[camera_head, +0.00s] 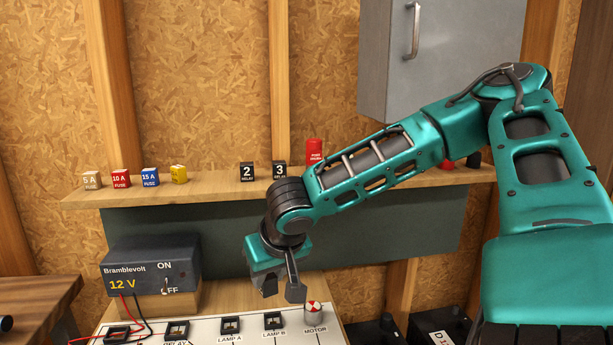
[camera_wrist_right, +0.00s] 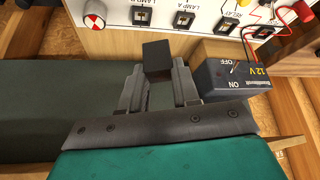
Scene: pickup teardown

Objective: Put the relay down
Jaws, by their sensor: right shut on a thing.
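My right gripper (camera_head: 280,290) points down above the back of the white test board (camera_head: 205,325). In the right wrist view the gripper (camera_wrist_right: 158,78) is shut on a plain black block, the relay (camera_wrist_right: 157,58). No label shows on the side of it that I see. In the head view I cannot clearly make out the relay between the fingers. Two other black relays, marked 2 (camera_head: 247,172) and 3 (camera_head: 279,170), stand on the wooden shelf (camera_head: 215,187). My left gripper is not in view.
The Bramblevolt 12 V supply (camera_head: 150,270) stands left of the gripper. The board carries several black sockets and a red-and-white motor disc (camera_head: 314,308). Bare shelf lies between the yellow block (camera_head: 179,173) and relay 2.

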